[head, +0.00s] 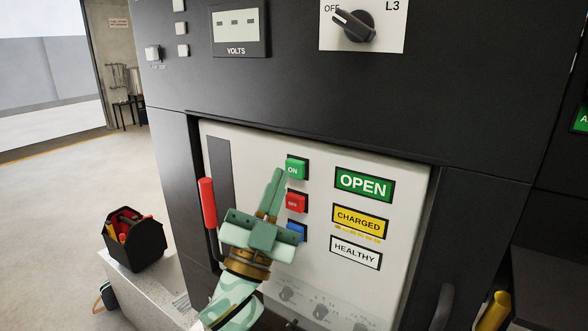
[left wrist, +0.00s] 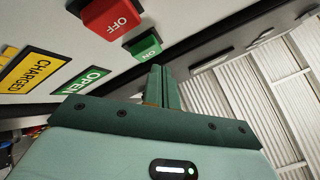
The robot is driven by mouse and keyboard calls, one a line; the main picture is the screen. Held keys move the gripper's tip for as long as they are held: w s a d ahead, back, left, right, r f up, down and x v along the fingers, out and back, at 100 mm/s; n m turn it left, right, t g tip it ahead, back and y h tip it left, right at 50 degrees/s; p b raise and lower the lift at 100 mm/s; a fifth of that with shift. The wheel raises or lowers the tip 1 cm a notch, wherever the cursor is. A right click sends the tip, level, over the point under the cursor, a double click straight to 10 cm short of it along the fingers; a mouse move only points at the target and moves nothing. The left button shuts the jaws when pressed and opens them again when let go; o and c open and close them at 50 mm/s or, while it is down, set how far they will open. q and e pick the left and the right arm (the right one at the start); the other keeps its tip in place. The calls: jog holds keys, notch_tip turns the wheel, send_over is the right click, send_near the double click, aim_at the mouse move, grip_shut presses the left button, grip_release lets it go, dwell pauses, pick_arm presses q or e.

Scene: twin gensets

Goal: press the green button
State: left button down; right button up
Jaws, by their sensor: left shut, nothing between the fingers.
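The green button (head: 297,168), marked ON, is on the white breaker panel, above a red OFF button (head: 297,203) and a blue button (head: 297,231). My left gripper (head: 279,172) is shut and empty, its fingertips just left of the green button in the head view. In the left wrist view the green button (left wrist: 146,47) is just beyond and left of the fingertips (left wrist: 160,70), and the red OFF button (left wrist: 110,14) is nearer the upper left. I cannot tell whether the tips touch the green button. My right gripper is not in view.
A red handle (head: 208,203) is on the panel's left side. OPEN (head: 364,184), CHARGED (head: 359,221) and HEALTHY (head: 355,252) labels are to the right. The dark cabinet frame (head: 320,138) surrounds the recessed panel. A tool caddy (head: 135,243) stands on a pale block at lower left.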

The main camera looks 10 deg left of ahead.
pick_arm(q)
jog(key=shift+d, duration=0.15)
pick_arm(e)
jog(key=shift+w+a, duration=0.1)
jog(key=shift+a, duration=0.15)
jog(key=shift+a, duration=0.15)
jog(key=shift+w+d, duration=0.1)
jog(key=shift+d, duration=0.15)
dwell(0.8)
pick_arm(q)
jog(key=shift+w, duration=0.1)
jog(key=shift+w+d, duration=0.1)
jog(key=shift+w, duration=0.25)
